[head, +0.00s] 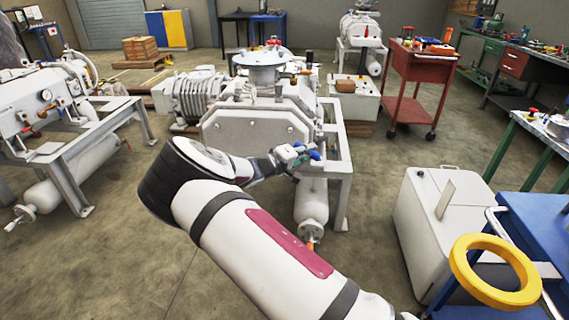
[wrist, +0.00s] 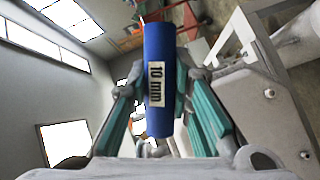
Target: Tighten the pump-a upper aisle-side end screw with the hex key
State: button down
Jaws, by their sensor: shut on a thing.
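The hex key's blue handle (wrist: 158,80), labelled "10 mm", stands between the teal fingers of my gripper (wrist: 160,95) in the wrist view. My gripper is shut on it. Its metal shaft and tip cannot be made out. In the head view my gripper (head: 308,154) is in front of the lower right part of the middle pump (head: 255,130), which has a pale angular end plate. I cannot tell whether tool and pump touch. In the wrist view a pale plate (wrist: 275,95) with bolt heads (wrist: 305,155) is at the right. The upper end screw cannot be picked out.
Another pump (head: 45,100) on a frame stands at the left. A red cart (head: 420,75) is behind right. A white cabinet (head: 445,220), a blue cart (head: 545,235) and a yellow ring (head: 495,270) are at the right. The floor at lower left is clear.

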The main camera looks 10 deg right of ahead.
jog(key=w+a+f+n+t+y+b, duration=0.1)
jog(key=w+a+f+n+t, duration=0.1)
jog(key=a, duration=0.4)
jog(key=shift+w+a+f+t+b, duration=0.2)
jog(key=shift+w+f+t+b, duration=0.3)
jog(key=shift+w+t, duration=0.9)
jog(key=shift+s+d+f+y+p, duration=0.2)
jog(key=shift+y+p, duration=0.1)
jog(key=shift+p, duration=0.35)
jog(key=shift+w+d+b, duration=0.25)
jog(key=shift+w+b, duration=0.45)
jog(key=shift+w, duration=0.2)
jog(key=shift+w+d+b, duration=0.3)
jog(key=shift+w+b, duration=0.45)
jog(key=shift+w, duration=0.1)
jog(key=shift+w+d+b, duration=0.25)
jog(key=shift+w+b, duration=0.45)
jog(key=shift+w, duration=0.2)
jog(key=shift+w, duration=0.2)
jog(key=shift+r+p, duration=0.1)
jog(key=shift+p, duration=0.25)
